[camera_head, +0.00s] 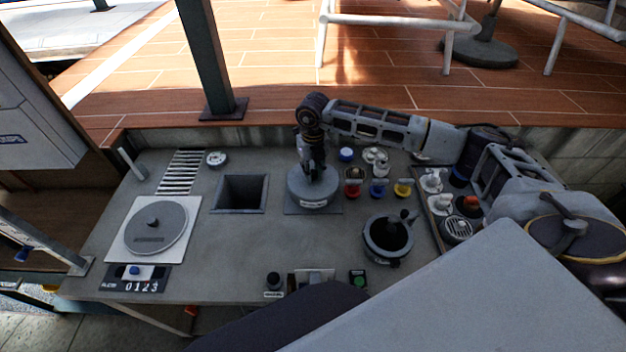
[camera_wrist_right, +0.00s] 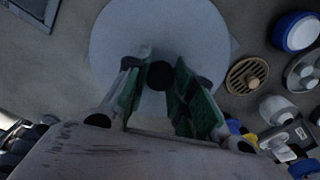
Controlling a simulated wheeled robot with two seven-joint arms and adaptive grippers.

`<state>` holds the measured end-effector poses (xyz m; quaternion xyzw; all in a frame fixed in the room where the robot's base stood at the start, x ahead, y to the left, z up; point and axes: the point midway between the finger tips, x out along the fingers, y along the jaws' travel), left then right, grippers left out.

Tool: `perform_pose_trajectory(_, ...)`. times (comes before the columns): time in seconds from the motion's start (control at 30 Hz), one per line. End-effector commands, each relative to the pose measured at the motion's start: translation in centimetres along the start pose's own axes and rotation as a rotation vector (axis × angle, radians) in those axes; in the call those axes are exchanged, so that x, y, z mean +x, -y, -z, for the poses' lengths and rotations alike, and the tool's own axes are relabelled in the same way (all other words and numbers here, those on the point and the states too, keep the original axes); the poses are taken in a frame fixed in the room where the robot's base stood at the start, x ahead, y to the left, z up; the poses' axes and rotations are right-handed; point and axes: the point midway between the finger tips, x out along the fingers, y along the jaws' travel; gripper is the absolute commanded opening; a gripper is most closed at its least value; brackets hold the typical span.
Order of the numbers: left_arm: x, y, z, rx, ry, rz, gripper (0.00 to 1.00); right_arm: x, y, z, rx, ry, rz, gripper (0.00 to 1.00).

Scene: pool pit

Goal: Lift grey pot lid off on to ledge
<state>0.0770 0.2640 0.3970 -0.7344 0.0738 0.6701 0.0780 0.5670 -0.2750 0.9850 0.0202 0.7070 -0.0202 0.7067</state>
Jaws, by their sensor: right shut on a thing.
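My right gripper (camera_head: 316,170) reaches down from above onto the grey round pot lid (camera_head: 297,182) near the middle of the worktop. In the right wrist view the lid is a wide pale grey disc (camera_wrist_right: 120,35) with a dark round knob. The two green-lined fingers of the gripper (camera_wrist_right: 160,75) are shut on that knob. The grey pot (camera_head: 312,204), with a small label on its front, stands on a dark square plate. I cannot tell whether a gap lies between lid and pot. My left gripper is not in view.
Left of the pot is a square opening (camera_head: 239,193). Farther left, a grey disc (camera_head: 152,228) lies on a white square plate. Right stand small coloured pots (camera_head: 379,187), a dark open pot (camera_head: 388,237) and a tray (camera_head: 427,215). A post (camera_head: 210,60) rises behind.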

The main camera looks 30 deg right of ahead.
Motion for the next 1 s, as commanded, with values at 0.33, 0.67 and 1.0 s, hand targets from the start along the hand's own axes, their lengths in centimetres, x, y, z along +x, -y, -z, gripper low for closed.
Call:
perform_pose_trajectory(0.33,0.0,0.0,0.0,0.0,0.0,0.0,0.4,-0.1,0.0,0.0,0.0,0.001,0.0,0.0)
perform_pose_trajectory(0.67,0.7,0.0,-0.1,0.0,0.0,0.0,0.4,-2.5,0.0,-0.1,0.0,0.005,-0.001,0.0)
perform_pose_trajectory(1.0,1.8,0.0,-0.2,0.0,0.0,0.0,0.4,-7.4,0.0,-0.1,0.0,0.003,0.0,0.0)
